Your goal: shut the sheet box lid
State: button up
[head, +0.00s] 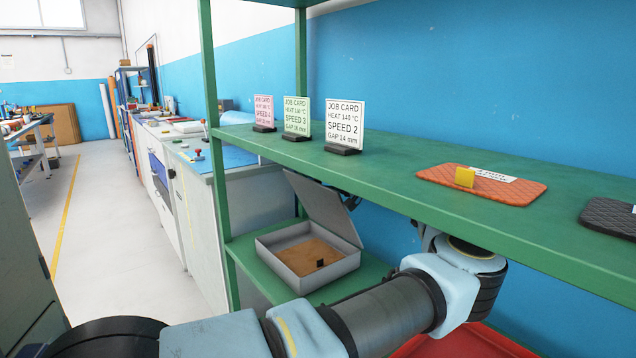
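The grey sheet box (318,281) sits on the lower green shelf. Its lid (322,208) stands open, hinged at the back and leaning backward. A brown sheet with a small black tab lies inside the box. My arm reaches in from the bottom and bends up under the upper shelf at the right. Dark parts of what looks like my gripper (350,199) show just behind the lid's right edge, under the upper shelf. The lid and shelf hide most of it. I cannot tell whether its fingers are open or whether it touches the lid.
The upper shelf (390,178) hangs close above the lid and carries three job cards (296,117), an orange textured pad (481,186) with a yellow block, and a dark pad (612,217). A green post (213,130) stands left of the box. A red tray (465,343) lies lower right.

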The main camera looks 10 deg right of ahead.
grip_shut()
dwell(1.2)
